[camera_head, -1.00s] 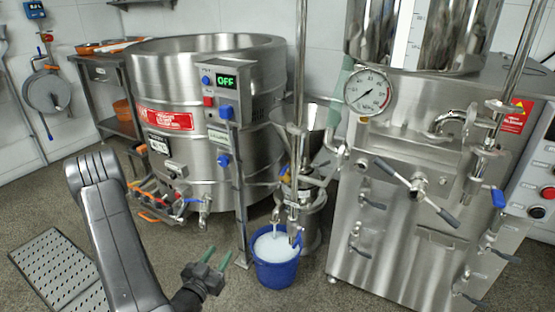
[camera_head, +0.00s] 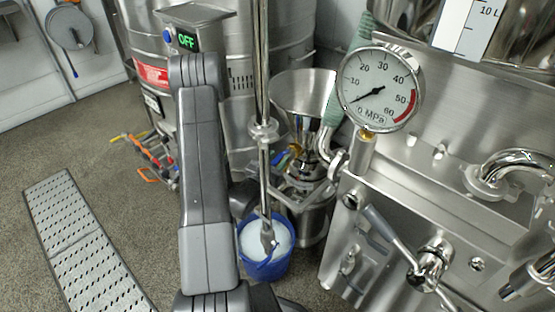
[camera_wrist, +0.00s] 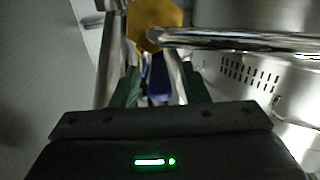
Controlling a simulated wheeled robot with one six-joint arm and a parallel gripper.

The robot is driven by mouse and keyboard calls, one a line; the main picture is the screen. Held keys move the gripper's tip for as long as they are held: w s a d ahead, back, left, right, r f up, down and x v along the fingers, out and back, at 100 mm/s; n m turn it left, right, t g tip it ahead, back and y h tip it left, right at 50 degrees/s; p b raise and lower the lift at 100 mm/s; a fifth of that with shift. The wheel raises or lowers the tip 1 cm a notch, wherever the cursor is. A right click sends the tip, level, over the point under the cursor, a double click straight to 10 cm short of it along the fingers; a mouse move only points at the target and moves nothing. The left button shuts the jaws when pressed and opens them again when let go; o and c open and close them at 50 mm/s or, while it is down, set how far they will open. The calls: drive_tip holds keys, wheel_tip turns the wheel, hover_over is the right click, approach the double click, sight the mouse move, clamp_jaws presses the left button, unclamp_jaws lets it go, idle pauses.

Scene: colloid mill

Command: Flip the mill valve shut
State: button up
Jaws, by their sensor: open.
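The colloid mill has a steel hopper (camera_head: 303,92) and stands in the middle of the head view. A small blue valve handle (camera_head: 280,159) shows beside the mill below the hopper, partly hidden by a vertical steel pipe. In the wrist view a blue handle (camera_wrist: 158,78) lies beyond and between the green fingertips of my gripper (camera_wrist: 160,90). The gripper is open; I cannot tell whether a finger touches the handle. In the head view my arm and the pipe hide most of the gripper. The handle's exact angle is not clear.
A blue bucket (camera_head: 278,268) of whitish liquid stands below the mill. A steel machine with a pressure gauge (camera_head: 380,88) fills the right. A steel pipe (camera_wrist: 230,40) crosses the wrist view.

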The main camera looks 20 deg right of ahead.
drive_tip(key=shift+w+d, duration=0.2)
drive_tip(key=shift+d, duration=0.05)
clamp_jaws()
drive_tip(key=shift+w+a+m+g+h+b, duration=0.2)
drive_tip(key=shift+w+m+g+h, duration=0.3)
drive_tip(key=shift+m+g, duration=0.45)
drive_tip(key=shift+w+a+m+g+h+b, duration=0.15)
drive_tip(key=shift+w+m+g+h, duration=0.35)
drive_tip(key=shift+g, duration=0.75)
drive_tip(key=shift+w+a+m+g+h+b, duration=0.2)
drive_tip(key=shift+w+m+g+h, duration=0.25)
drive_tip(key=shift+m+g, duration=0.55)
drive_tip(key=shift+s, duration=0.1)
